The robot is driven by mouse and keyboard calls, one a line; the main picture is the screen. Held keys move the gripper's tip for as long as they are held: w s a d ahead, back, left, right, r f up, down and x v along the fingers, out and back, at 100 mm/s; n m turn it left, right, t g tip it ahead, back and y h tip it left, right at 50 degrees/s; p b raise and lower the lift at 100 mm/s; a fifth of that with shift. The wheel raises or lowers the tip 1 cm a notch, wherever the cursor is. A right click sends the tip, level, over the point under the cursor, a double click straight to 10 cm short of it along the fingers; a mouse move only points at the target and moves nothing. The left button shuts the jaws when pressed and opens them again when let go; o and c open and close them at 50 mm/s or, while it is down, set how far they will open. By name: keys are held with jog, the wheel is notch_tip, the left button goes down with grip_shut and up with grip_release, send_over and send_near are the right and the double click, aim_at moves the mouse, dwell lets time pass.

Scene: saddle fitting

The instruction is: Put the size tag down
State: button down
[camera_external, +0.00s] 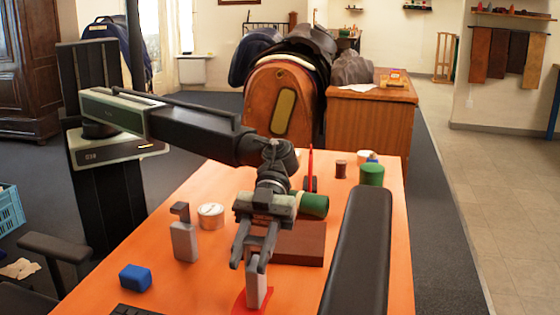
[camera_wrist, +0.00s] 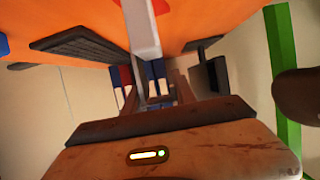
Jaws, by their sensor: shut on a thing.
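My gripper (camera_external: 253,263) hangs over the near end of the orange table (camera_external: 120,265), fingers pointing down. It is shut on a pale grey upright piece, which I take to be the size tag (camera_external: 257,291). The piece stands below the fingertips, in front of or over a flat red patch (camera_external: 238,303). I cannot tell whether its lower end touches the patch. In the wrist view a pale grey bar (camera_wrist: 141,28) comes in from the top centre, apparently the same piece.
A grey hooked block (camera_external: 184,242), a round tin (camera_external: 210,217) and a blue block (camera_external: 135,278) stand left of my gripper. A brown block (camera_external: 300,243) and green cylinder (camera_external: 315,205) lie behind. A long black padded bar (camera_external: 361,255) lies right.

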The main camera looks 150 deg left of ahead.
jog(key=shift+f, duration=0.15)
jog(key=c, duration=1)
grip_release()
jog(key=shift+r, duration=0.35)
jog(key=p+v, duration=0.4)
jog(key=v, duration=0.8)
jog(key=shift+f+p, duration=0.25)
jog(key=shift+p, duration=0.1)
